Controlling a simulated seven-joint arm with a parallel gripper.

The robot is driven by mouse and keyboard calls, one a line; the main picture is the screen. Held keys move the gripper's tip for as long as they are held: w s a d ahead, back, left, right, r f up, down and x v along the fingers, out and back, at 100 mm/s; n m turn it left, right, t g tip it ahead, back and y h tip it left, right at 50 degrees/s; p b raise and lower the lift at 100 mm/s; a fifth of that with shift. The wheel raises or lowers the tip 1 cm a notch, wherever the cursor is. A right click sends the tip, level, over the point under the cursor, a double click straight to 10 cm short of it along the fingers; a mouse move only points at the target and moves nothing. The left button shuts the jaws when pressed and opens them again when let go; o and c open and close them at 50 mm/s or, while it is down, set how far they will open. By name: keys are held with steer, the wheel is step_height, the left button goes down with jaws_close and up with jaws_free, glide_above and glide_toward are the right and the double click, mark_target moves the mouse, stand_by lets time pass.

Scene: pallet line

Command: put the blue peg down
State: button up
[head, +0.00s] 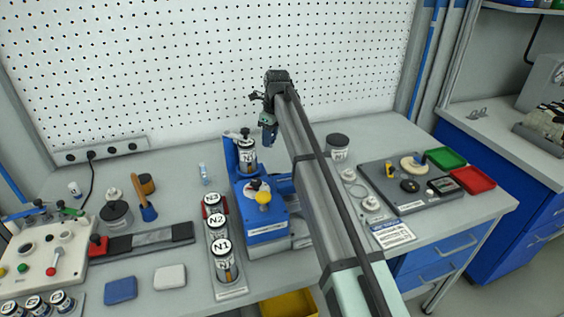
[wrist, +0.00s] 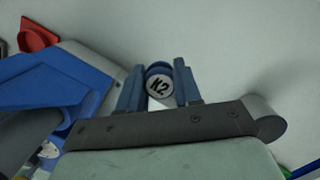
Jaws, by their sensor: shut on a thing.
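My gripper (wrist: 158,85) is shut on the blue peg (wrist: 158,70). In the wrist view the peg sits between the two blue-grey fingers, its round pale end marked "K2" facing the camera. In the head view my gripper (head: 268,128) hangs at the far side of the table, just right of the jar on the blue station (head: 263,222). The peg cannot be told from the fingers there. In the wrist view the blue station (wrist: 75,75) lies to the left of the fingers. The peg's far end is hidden.
A jar marked N1 (head: 247,157) stands on the station. A rack (head: 232,292) of labelled jars is left of it. A grey board (head: 405,203) with round parts, a green tray (head: 446,158) and a red tray (head: 474,180) lie right. Table around the small bottle (head: 204,172) is bare.

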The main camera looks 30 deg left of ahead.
steer(key=w+d, duration=0.6)
steer(key=shift+a+f, duration=0.1)
steer(key=shift+f, duration=4.8)
steer(key=shift+f, duration=0.1)
steer(key=o, duration=1)
steer(key=shift+o, duration=0.2)
step_height(320, 180, up, 12)
steer(key=d, duration=0.1)
steer(key=shift+d, duration=0.4)
